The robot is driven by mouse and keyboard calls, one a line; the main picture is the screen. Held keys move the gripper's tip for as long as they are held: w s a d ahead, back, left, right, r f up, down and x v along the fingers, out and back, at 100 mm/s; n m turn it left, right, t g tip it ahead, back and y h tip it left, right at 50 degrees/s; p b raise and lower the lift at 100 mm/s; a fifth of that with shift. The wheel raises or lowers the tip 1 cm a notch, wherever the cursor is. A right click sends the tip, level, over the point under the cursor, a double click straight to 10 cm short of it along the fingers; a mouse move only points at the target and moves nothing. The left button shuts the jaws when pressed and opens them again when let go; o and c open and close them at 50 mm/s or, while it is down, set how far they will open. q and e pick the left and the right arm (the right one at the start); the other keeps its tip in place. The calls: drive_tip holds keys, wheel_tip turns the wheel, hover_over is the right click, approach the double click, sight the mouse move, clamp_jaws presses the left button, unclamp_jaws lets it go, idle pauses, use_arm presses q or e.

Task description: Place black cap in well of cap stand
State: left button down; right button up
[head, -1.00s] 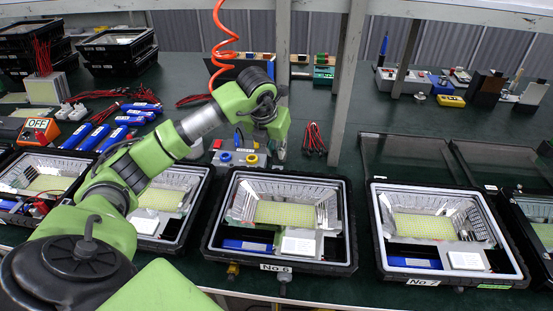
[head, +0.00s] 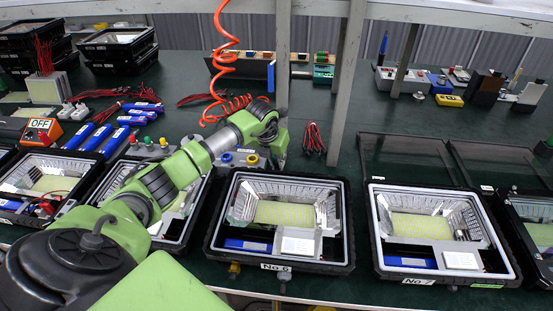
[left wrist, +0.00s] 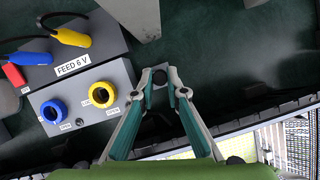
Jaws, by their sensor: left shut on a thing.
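My left gripper (head: 280,160) is low beside the feed box in the head view, just behind the No 6 housing. In the left wrist view the gripper (left wrist: 158,82) has its two fingertips closed on a small black cap (left wrist: 158,77). A small grey piece shows between the fingers by the cap; it may be the cap stand, but I cannot tell its well. Whether the cap touches it is unclear. In the head view the arm and fingers hide the cap. My right gripper is not in view.
The grey FEED 6 V box (left wrist: 88,95), with blue and yellow ring terminals, stands close left of the fingers. The No 6 housing (head: 345,235) lies in front. Red leads (head: 313,138) lie to the right.

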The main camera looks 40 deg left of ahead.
use_arm(q)
drive_tip(key=shift+f, duration=0.2)
drive_tip(key=c, duration=2)
unclamp_jaws()
drive_tip(key=shift+r, duration=0.1)
drive_tip(key=shift+r, duration=0.3)
drive_tip(key=shift+s+r, duration=0.15)
drive_tip(key=shift+r, duration=0.1)
drive_tip(key=b+v, duration=0.2)
drive_tip(key=v, duration=0.9)
drive_tip(key=shift+s+d, duration=0.1)
drive_tip(key=shift+s, duration=0.05)
